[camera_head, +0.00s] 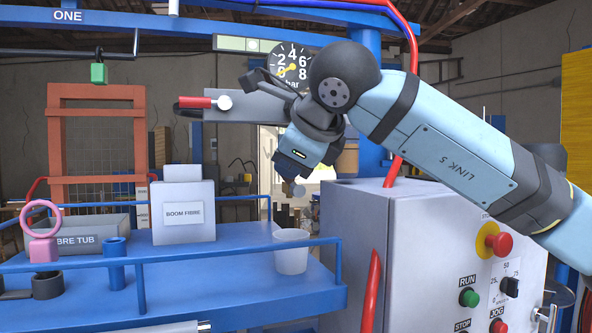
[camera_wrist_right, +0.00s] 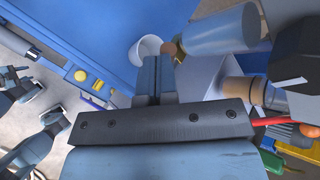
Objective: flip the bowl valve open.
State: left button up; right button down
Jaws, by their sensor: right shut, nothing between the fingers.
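A lever with a red grip (camera_head: 195,102) and a round pale pivot sits on a grey bar (camera_head: 262,107) in the head view. It may be the bowl valve, but no label shows. My right gripper (camera_head: 293,186) hangs below my wrist, to the right of and lower than the lever, apart from it. In the wrist view its fingers (camera_wrist_right: 158,75) are together with nothing between them. My wrist covers part of the bar's right end.
A pressure gauge (camera_head: 291,65) is behind my wrist. A white cup (camera_head: 291,251) and a "BOOM FIBRE" box (camera_head: 183,211) stand on the railed blue table (camera_head: 235,262). A grey control cabinet (camera_head: 420,262) fills the lower right. A green block (camera_head: 98,73) hangs at upper left.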

jog(key=shift+s+a+f+n+t+h+b, duration=0.1)
jog(key=shift+a+f+n+t+h+b, duration=0.2)
jog(key=shift+n+h+b, duration=0.25)
jog(key=shift+s+a+f+n+t+h+b, duration=0.1)
jog(key=shift+a+f+n+t+h+b, duration=0.1)
jog(key=shift+a+f+n+h+b, duration=0.3)
jog(key=shift+d+r, duration=0.15)
jog(key=shift+r, duration=0.05)
jog(key=shift+d+f, duration=0.1)
dwell(0.7)
jog(key=shift+w+d+f+h+b, duration=0.15)
jog(key=shift+d+f+h+b, duration=0.1)
jog(key=shift+d+b, duration=0.25)
